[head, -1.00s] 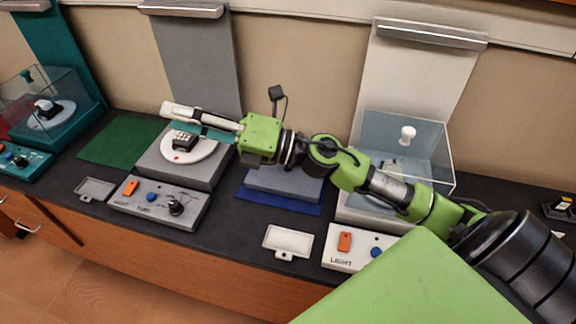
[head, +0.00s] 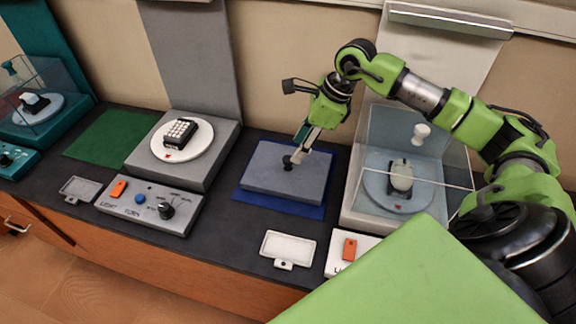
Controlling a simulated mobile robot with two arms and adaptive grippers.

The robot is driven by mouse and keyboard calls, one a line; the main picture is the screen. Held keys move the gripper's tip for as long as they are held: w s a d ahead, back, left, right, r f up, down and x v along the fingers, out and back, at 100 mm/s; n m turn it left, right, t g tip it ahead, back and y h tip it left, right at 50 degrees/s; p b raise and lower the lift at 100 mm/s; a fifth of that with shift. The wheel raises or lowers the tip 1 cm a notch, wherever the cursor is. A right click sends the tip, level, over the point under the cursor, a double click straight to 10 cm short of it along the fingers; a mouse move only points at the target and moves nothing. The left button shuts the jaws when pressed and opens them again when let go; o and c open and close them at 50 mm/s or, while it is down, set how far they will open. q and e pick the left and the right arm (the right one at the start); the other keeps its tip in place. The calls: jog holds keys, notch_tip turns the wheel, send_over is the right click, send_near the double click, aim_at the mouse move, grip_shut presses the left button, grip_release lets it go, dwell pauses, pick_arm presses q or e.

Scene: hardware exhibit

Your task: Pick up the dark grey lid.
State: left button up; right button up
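The dark grey lid (head: 270,178) is a flat, blue-grey slab with a small black knob on top. It lies on the blue mat (head: 312,211) in the middle of the counter. My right gripper (head: 292,159) points down at the lid, with its fingertips at the knob. The knob is partly hidden by the fingers, and I cannot tell whether they are closed on it. My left gripper is not in view.
Left of the lid, a grey stand (head: 200,174) carries a black keypad device (head: 181,132) on a white disc. To the right is a clear case (head: 392,135) with a white knob. A small white tray (head: 288,247) lies in front. A green mat (head: 108,136) is bare.

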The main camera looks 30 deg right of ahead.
aim_at(288, 166)
jog(key=shift+x, duration=0.8)
jog(key=p+x, duration=0.1)
jog(key=x, duration=0.3)
jog(key=shift+w+f+p, duration=0.1)
jog(key=shift+w+p, duration=0.1)
jog(key=shift+p, duration=0.2)
jog(key=shift+w+f, duration=0.15)
jog(key=shift+f, duration=0.35)
grip_shut()
